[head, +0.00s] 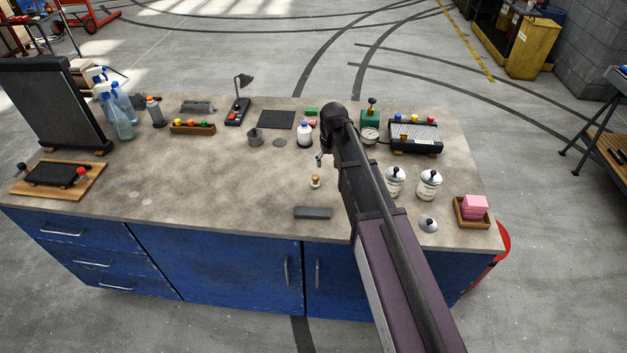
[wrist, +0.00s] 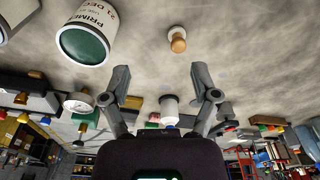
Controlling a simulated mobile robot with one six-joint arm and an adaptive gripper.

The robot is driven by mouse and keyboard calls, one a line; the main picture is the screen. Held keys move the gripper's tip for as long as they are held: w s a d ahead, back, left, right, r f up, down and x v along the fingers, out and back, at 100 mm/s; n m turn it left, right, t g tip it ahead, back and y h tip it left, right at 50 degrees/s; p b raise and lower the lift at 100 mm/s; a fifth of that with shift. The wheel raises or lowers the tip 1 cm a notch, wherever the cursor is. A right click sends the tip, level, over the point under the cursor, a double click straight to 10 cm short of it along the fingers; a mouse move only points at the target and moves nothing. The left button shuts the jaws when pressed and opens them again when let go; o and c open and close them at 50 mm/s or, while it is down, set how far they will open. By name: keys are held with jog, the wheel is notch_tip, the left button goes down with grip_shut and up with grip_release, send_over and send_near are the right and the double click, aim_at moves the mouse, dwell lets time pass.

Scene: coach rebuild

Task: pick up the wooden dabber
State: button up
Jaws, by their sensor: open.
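The wooden dabber (head: 316,182) is a small piece with a tan rounded knob on a pale base. It stands on the worktop near the middle, behind a dark grey block. In the wrist view the dabber (wrist: 178,42) lies beyond the fingertips, between their lines and a little right of centre. My gripper (head: 321,161) is small and partly hidden by my arm in the head view, just behind the dabber there. In the wrist view my gripper (wrist: 160,72) has its two fingers spread wide, with nothing between the tips. It is apart from the dabber.
Two white tins (head: 396,183) (head: 429,185) stand right of my arm; a primer tin (wrist: 88,32) is at upper left in the wrist view. The grey block (head: 312,213) lies in front of the dabber. The worktop (head: 220,185) left of the dabber is clear.

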send_over(316, 176)
jog(key=s, duration=0.2)
jog(key=shift+d+r+n, duration=0.15)
jog(key=shift+r+n, duration=0.15)
jog(key=shift+f, duration=0.1)
jog(key=f+b, duration=0.5)
jog(key=w+f+b, duration=0.1)
jog(key=f+b, duration=0.1)
jog(key=shift+f+b, duration=0.3)
jog(key=shift+f, duration=0.05)
jog(key=shift+f+b, duration=0.35)
jog(key=shift+w+a+f+b, duration=0.1)
jog(key=shift+w+f+b, duration=0.05)
jog(key=shift+f+b, duration=0.7)
jog(key=shift+w+a+f+b, duration=0.1)
jog(key=shift+w+f+b, duration=0.1)
jog(key=shift+f+b, duration=0.65)
jog(key=shift+w+a+f+b, duration=0.1)
jog(key=shift+w+f+b, duration=0.05)
jog(key=shift+f+b, duration=0.7)
